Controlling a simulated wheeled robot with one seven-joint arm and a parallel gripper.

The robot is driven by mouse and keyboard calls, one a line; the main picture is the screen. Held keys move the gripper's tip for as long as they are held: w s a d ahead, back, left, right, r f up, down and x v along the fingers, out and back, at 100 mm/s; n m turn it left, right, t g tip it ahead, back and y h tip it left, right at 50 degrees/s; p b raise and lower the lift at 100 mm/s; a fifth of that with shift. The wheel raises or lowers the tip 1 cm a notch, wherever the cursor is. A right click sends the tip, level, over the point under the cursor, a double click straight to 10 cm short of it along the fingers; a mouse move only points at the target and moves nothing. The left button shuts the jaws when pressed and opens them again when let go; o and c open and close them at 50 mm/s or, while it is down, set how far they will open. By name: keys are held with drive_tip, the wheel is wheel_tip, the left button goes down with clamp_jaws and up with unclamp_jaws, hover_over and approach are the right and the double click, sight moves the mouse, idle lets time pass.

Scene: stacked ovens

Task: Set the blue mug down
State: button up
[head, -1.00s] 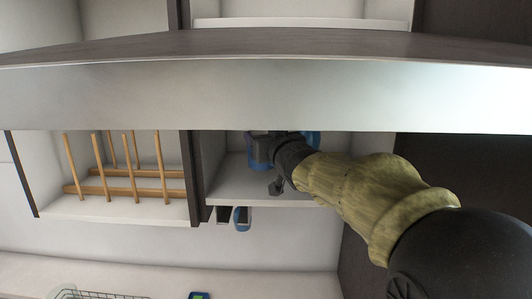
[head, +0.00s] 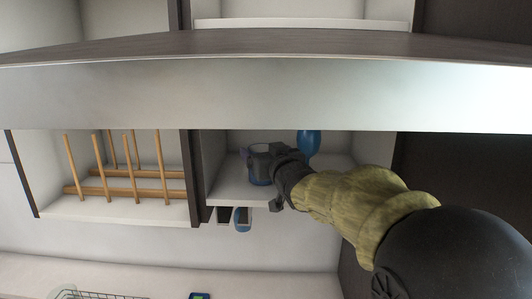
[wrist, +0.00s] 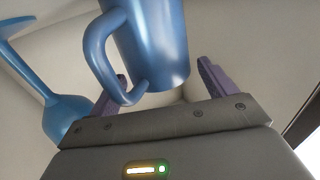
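The blue mug (head: 260,180) is in the white cubby below the dark ledge in the head view, partly hidden by my gripper (head: 262,158). It appears to rest on the cubby floor, though contact under its base is hard to see. In the wrist view the mug (wrist: 155,45) fills the top middle, its handle toward the left finger and its rim out of frame. My gripper (wrist: 163,72) has its purple fingers wide apart around the mug. A narrow gap shows between the mug and the right finger; the handle covers part of the left one.
A blue goblet-like item (head: 309,142) stands behind and right of the mug; it is at left in the wrist view (wrist: 68,115). A wooden rack (head: 125,170) fills the left cubby. The dark ledge (head: 270,45) hangs above. A dark divider (head: 197,180) bounds the cubby.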

drive_tip(key=shift+r, duration=0.2)
drive_tip(key=shift+s+d+f, duration=0.1)
drive_tip(key=shift+s+f, duration=0.05)
drive_tip(key=shift+s, duration=0.1)
drive_tip(key=b+v, duration=0.4)
drive_tip(key=v, duration=0.7)
drive_tip(key=shift+s+b, duration=0.2)
drive_tip(key=shift+b, duration=0.1)
drive_tip(key=shift+d, duration=0.1)
